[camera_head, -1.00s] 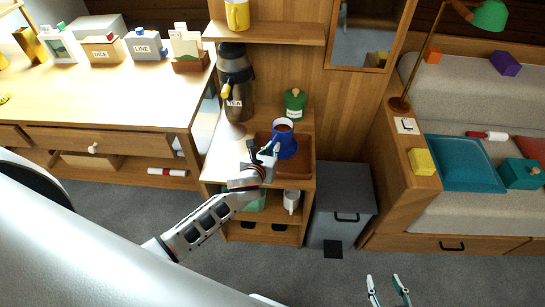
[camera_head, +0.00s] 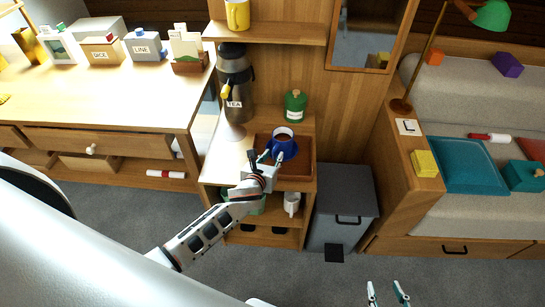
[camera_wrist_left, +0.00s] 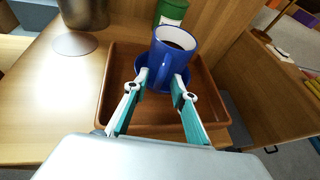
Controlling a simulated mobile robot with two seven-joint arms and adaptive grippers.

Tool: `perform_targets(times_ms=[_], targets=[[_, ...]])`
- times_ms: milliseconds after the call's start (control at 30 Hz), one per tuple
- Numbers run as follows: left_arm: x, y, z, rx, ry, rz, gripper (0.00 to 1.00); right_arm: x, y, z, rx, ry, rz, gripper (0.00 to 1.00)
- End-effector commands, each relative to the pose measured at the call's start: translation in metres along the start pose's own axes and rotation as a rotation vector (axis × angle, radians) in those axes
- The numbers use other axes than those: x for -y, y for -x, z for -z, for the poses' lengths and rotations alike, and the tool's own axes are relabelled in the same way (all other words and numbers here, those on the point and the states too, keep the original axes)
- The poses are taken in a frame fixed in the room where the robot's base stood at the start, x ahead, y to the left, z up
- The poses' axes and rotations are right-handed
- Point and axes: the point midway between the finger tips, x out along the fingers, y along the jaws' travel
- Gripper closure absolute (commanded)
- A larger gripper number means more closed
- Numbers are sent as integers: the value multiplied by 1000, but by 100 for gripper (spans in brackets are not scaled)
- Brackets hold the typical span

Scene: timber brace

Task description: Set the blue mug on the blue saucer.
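The blue mug (camera_head: 283,143) has a white inner wall and a dark inside. It stands upright on the blue saucer (camera_wrist_left: 205,76), whose rim shows on both sides of the mug in the left wrist view. The saucer lies in the brown tray (camera_wrist_left: 112,80). My left gripper (camera_head: 272,156) is in front of the mug. In the left wrist view its fingertips (camera_wrist_left: 163,78) are apart, on either side of the mug handle (camera_wrist_left: 160,64), with gaps visible. My right gripper (camera_head: 387,289) is open and empty at the bottom edge, far from the mug.
A tall TEA dispenser (camera_head: 236,85) stands left behind the tray, and a green jar (camera_head: 295,104) stands behind it. A white mug (camera_head: 291,203) is on the shelf below. A grey bin (camera_head: 342,205) is at the right.

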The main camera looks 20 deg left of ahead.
Motion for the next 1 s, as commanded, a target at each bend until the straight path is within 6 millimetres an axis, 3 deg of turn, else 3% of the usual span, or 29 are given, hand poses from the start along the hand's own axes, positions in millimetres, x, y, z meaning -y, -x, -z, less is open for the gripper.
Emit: perform_targets(times_ms=[233,700,900,1000], targets=[[0,17,-2,0,-1,1,74,-1,3,6,-3,1,-1,60],[0,105,-1,0,-1,0,74,-4,11,23,-10,2,-3,60],[0,120,0,-3,15,2,74,-4,12,24,-10,2,-3,60],[1,127,10,-25,125,10,74,-4,12,24,-10,2,-3,60]])
